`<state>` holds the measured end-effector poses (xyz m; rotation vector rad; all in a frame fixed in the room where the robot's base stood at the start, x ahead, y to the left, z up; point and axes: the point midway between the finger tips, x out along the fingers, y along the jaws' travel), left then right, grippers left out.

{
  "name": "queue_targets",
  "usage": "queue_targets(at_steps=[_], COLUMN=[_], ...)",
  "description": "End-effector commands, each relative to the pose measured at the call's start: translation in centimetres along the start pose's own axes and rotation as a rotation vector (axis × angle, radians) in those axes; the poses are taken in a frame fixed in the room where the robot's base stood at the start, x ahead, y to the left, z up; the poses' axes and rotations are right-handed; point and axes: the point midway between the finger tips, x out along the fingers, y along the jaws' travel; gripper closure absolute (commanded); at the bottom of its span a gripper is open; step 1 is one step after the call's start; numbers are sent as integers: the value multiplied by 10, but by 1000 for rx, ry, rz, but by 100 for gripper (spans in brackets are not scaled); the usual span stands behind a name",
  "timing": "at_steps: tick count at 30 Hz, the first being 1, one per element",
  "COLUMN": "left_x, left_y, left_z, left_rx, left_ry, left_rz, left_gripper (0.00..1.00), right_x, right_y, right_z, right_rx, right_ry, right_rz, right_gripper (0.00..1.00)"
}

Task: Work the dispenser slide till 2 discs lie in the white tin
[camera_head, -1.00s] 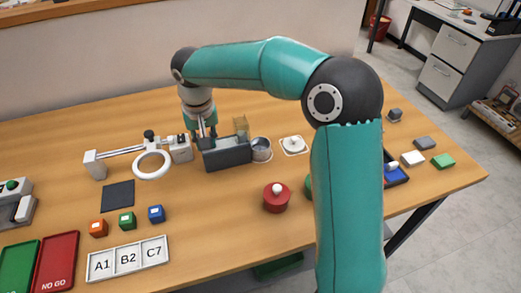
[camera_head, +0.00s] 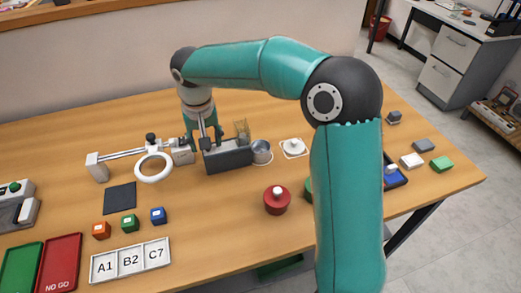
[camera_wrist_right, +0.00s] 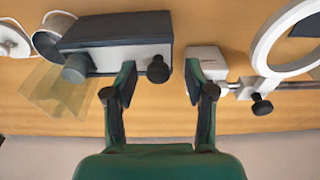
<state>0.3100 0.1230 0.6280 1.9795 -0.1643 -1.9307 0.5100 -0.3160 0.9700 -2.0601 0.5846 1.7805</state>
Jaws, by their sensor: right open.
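The dispenser (camera_head: 230,158) is a dark grey box on the table, and it also shows in the wrist view (camera_wrist_right: 115,32). A dark knob (camera_wrist_right: 158,69) sticks out at its end nearest my right gripper. The tin (camera_head: 262,152) is a pale, round cup beside the dispenser's right end; in the wrist view its rim (camera_wrist_right: 50,38) is partly hidden. I cannot make out discs in it. My right gripper (camera_wrist_right: 160,80) is open, its fingers on either side of the knob with gaps; in the head view it (camera_head: 204,138) is at the dispenser's left end. My left gripper is out of view.
A translucent amber piece (camera_wrist_right: 60,90) stands behind the dispenser. A ring magnifier (camera_head: 153,167) on a jointed stand is to the left. A white dish (camera_head: 293,147) lies right of the tin. A red button (camera_head: 277,200) and several coloured cubes are in front.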

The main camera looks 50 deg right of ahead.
Motion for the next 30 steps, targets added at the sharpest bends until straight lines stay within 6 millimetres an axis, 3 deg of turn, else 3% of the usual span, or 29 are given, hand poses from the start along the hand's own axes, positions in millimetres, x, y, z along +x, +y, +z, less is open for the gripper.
queue_targets(at_steps=[1, 15, 30], left_x=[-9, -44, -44], left_y=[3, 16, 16], left_z=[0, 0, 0], left_rx=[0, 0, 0], left_ry=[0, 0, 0], left_rz=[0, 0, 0], left_gripper=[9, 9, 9], right_x=[-11, -55, -56], right_y=[0, 0, 0], right_z=[-2, -9, -9], right_rx=[0, 0, 0], right_ry=[1, 3, 3], right_rz=[-1, -2, -2], right_gripper=[46, 46, 46])
